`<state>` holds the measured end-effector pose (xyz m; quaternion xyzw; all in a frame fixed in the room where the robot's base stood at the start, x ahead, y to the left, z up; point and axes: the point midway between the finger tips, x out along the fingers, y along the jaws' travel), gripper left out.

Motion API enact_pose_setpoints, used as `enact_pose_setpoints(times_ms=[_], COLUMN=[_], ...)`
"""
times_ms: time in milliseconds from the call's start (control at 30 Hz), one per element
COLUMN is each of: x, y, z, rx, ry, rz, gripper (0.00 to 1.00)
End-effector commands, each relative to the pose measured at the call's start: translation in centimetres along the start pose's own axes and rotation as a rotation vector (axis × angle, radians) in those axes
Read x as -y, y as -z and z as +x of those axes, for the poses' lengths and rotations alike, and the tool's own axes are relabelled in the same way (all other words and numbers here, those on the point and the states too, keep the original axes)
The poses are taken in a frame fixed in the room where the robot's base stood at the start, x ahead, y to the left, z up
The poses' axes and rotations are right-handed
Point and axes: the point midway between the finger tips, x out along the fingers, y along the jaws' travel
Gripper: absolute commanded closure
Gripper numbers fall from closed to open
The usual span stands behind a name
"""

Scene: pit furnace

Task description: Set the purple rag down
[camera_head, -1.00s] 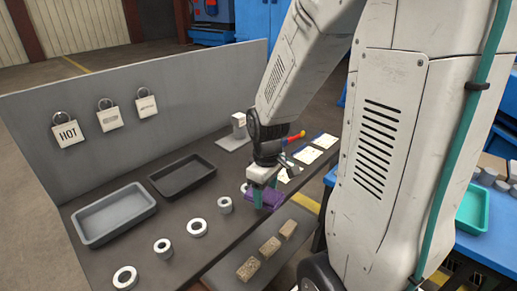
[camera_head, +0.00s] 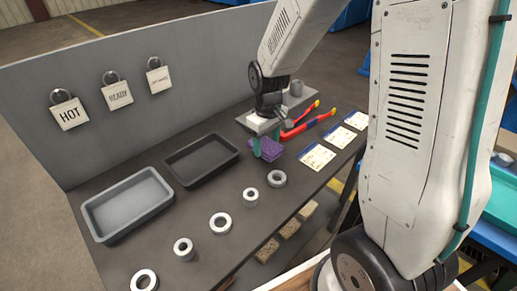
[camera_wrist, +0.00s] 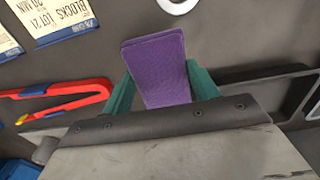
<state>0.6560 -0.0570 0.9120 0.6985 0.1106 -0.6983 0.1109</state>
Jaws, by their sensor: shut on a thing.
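The purple rag (camera_head: 268,149) is a folded, ribbed rectangle. My gripper (camera_head: 264,150) has its teal fingers shut on the rag, one on each side. In the wrist view the rag (camera_wrist: 157,68) shows between the two teal fingertips, over the dark table (camera_wrist: 220,45). In the head view it is low over or on the table, right of the black tray (camera_head: 203,160). I cannot tell if the rag touches the table.
Red-handled tongs (camera_head: 305,122) lie just right of my gripper. Several printed cards (camera_head: 317,157) lie along the right. Several metal rings (camera_head: 220,222) line the front. A grey tray (camera_head: 128,205) sits at left. Tags hang on the back panel (camera_head: 180,50).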

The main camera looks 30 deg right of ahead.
Motion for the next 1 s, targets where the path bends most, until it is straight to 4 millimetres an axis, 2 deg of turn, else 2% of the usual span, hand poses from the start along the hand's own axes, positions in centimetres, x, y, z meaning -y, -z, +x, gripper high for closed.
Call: enact_pose_setpoints(times_ms=[300, 533, 900, 933, 1000], x=[0.9, 0.8, 0.8, 0.8, 0.8], y=[2.6, 2.4, 2.4, 2.4, 2.4], z=[0.2, 3.7, 4.1, 4.0, 4.0], rx=[0.001, 0.003, 0.002, 0.001, 0.001], ry=[0.000, 0.001, 0.001, 0.000, 0.000], rz=[-0.002, 0.000, 0.000, 0.000, 0.000], gripper=[0.62, 0.62, 0.62, 0.32, 0.19])
